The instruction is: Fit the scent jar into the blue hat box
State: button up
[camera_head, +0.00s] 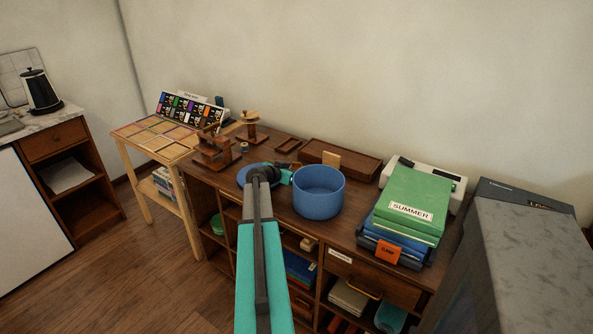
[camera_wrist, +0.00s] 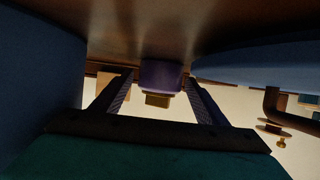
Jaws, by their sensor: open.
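The blue hat box (camera_head: 319,192) stands open at the top on the wooden dresser, right of my gripper (camera_head: 287,175). A flat blue round piece, apparently its lid (camera_head: 243,179), lies left of the gripper, partly behind my arm. In the wrist view, which looks upside down, a small purple jar with a gold cap (camera_wrist: 160,76), apparently the scent jar, shows between the fingertips of my open gripper (camera_wrist: 160,85). I cannot tell whether it touches a finger. The blue box wall (camera_wrist: 40,70) fills the left of that view. I cannot make out the jar in the head view.
A long wooden tray (camera_head: 350,165) and a small tray (camera_head: 288,145) lie behind the box. A stack of green and blue folders (camera_head: 410,205) stands to the right. Wooden stands (camera_head: 213,150) are at the left end. The blue pieces closely flank my gripper.

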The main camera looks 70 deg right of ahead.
jog(key=b+v, duration=0.1)
jog(key=v, duration=1)
jog(key=shift+a+r, duration=0.15)
jog(key=shift+a, duration=0.05)
dwell(0.4)
